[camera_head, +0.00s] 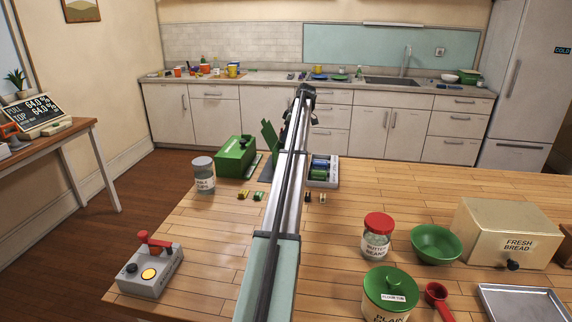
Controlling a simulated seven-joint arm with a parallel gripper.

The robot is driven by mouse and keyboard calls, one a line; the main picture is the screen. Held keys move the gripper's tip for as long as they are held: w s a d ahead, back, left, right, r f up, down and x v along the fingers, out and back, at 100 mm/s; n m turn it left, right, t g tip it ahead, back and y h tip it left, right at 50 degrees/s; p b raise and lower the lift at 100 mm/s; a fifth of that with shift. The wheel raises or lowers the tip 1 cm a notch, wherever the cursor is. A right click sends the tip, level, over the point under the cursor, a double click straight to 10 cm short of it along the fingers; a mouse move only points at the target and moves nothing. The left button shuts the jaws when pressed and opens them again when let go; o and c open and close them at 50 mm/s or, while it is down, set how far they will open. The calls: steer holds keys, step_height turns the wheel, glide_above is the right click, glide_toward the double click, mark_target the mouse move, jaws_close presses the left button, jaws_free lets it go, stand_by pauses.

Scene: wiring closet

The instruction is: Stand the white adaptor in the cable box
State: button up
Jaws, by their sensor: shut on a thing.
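I cannot make out a white adaptor in the head view. No container is clearly marked as the cable box. A grey compartment tray (333,184) lies on the wooden table just right of my arm and holds blue and green pieces. My arm rises through the middle of the view to a dark joint near the back counter. My gripper does not show, and my arm hides part of the table behind it. Whatever the gripper holds is hidden too.
A green box (232,160), an upright green panel (270,139) and a jar (203,178) stand left of my arm. Small blocks (243,194) lie nearby. A red-lidded jar (376,240), green bowl (436,244) and bread bin (507,232) stand right. A lever box (150,270) sits front left.

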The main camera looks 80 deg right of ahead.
steer(key=shift+w+n, duration=0.2)
steer(key=shift+n, duration=0.3)
steer(key=shift+f+y, duration=0.2)
steer(key=shift+y, duration=0.1)
steer(key=shift+f, duration=4.75)
steer(key=o, duration=1.1)
steer(key=shift+f, duration=0.15)
steer(key=v, duration=1.2)
steer(key=shift+w, duration=0.1)
